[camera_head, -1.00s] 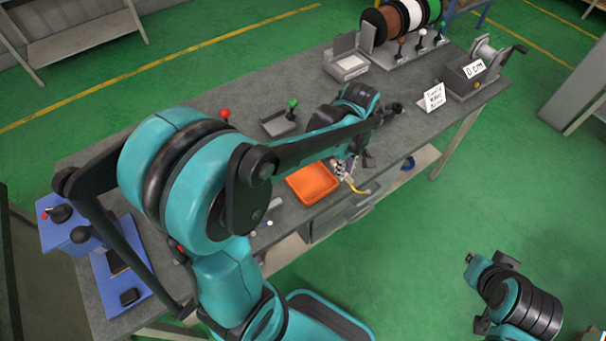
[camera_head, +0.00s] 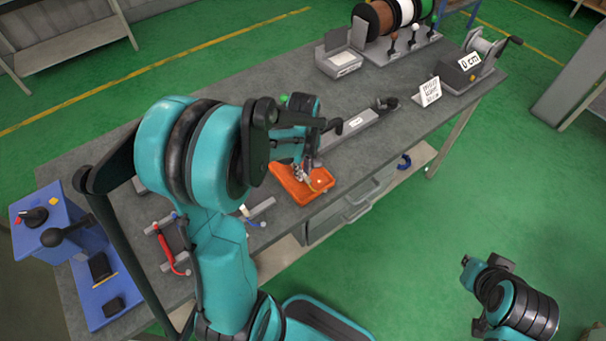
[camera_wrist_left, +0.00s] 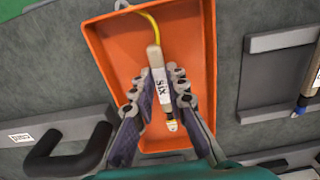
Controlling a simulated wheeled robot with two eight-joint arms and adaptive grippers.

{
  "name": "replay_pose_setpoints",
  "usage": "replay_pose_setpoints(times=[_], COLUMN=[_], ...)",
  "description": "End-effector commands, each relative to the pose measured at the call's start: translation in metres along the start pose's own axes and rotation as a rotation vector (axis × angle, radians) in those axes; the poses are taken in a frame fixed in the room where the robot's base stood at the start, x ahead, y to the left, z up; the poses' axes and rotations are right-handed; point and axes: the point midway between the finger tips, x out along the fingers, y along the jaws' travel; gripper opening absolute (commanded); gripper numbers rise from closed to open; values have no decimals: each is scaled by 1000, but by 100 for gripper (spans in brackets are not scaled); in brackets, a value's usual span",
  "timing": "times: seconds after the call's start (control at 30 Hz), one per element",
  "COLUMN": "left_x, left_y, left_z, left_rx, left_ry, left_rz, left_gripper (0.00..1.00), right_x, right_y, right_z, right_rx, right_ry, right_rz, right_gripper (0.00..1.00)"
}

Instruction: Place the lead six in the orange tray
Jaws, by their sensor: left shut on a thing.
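The lead six (camera_wrist_left: 161,88) is a pale tube with a white "SIX" label, a metal tip and a yellow wire. My left gripper (camera_wrist_left: 158,80) is shut on it, a finger on each side. In the left wrist view both lie over the inside of the orange tray (camera_wrist_left: 115,62); I cannot tell whether the lead touches its floor. In the head view my left gripper (camera_head: 305,172) is low at the orange tray (camera_head: 284,184), and the lead is mostly hidden. My right gripper (camera_head: 476,268) is at the lower right, away from the bench; its jaws are unclear.
Red-wired leads (camera_head: 165,250) lie on a holder left of the tray. A blue control box (camera_head: 45,222) stands at the bench's left end. Wire spools (camera_head: 408,14) and a winder (camera_head: 478,62) stand at the far right. The bench's front edge is close to the tray.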

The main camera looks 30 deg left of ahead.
Motion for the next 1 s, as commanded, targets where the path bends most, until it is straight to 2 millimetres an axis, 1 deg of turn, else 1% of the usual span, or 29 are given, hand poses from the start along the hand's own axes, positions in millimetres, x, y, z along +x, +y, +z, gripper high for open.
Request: replay_pose_setpoints(times=[0.03, 0.27, 0.4, 0.43, 0.5, 0.83, 0.93, 1.0], left_x=[8, 6, 11, 10, 10, 7, -2, -15], left_y=[0, 0, 0, 0, 0, 0, 0, 0], left_z=[0, 0, 0, 0, 0, 0, 0, 0], left_rx=[0, 0, 0, 0, 0, 0, 0, 0], left_ry=[0, 0, 0, 0, 0, 0, 0, 0], left_rz=[0, 0, 0, 0, 0, 0, 0, 0], left_gripper=[0, 0, 0, 19, 34, 34, 34, 34], right_x=[4, 2, 6, 5, 5, 3, -1, -5], right_y=[0, 0, 0, 0, 0, 0, 0, 0], right_z=[3, 2, 4, 4, 3, 2, -1, -4], right_rx=[0, 0, 0, 0, 0, 0, 0, 0], right_ry=[0, 0, 0, 0, 0, 0, 0, 0], right_rz=[0, 0, 0, 0, 0, 0, 0, 0], right_gripper=[0, 0, 0, 0, 0, 0, 0, 0])
